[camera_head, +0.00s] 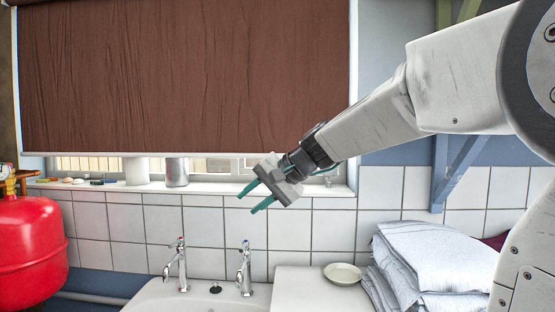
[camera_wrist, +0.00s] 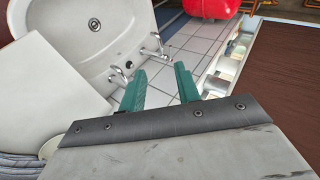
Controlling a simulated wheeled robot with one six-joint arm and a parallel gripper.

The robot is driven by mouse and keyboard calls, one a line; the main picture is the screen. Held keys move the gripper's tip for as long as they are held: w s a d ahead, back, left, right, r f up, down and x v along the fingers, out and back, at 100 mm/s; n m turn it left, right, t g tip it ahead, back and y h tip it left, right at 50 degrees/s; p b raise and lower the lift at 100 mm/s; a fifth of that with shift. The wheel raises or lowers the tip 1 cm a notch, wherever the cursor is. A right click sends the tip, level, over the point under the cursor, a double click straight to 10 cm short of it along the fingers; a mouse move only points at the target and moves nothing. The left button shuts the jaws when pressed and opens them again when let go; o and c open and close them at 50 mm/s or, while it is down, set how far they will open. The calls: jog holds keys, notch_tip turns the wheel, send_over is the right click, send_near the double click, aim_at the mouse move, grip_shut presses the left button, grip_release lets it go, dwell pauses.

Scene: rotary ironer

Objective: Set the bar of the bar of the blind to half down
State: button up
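The brown blind (camera_head: 185,80) hangs over the window in the head view, with its pale bottom bar (camera_head: 130,154) a little above the sill. A narrow strip of window shows below the bar. The blind also shows at the right of the wrist view (camera_wrist: 275,75). My gripper (camera_head: 250,200) is in front of the tiles just below the sill, near the right end of the bar and apart from it. Its two green fingers are spread with nothing between them; they also show in the wrist view (camera_wrist: 160,85).
A sink (camera_head: 205,299) with two taps (camera_head: 245,268) lies below. A white cup (camera_head: 136,171) and a metal canister (camera_head: 177,172) stand on the sill (camera_head: 215,188). A red tank (camera_head: 30,250) is at the left. Folded cloths (camera_head: 430,262) and a dish (camera_head: 343,273) are at the right.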

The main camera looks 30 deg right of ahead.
jog(key=w+d+r+m+t, duration=0.4)
jog(key=w+d, duration=0.7)
jog(key=m+t+h, duration=0.3)
jog(key=m+t, duration=0.1)
jog(key=m, duration=0.2)
send_near(282, 157)
jog(key=d+x, duration=0.1)
jog(key=x, duration=0.7)
jog(key=a+x, duration=0.1)
jog(key=x, duration=0.2)
jog(key=shift+s+f, duration=0.1)
jog(key=shift+n, duration=0.3)
grip_shut()
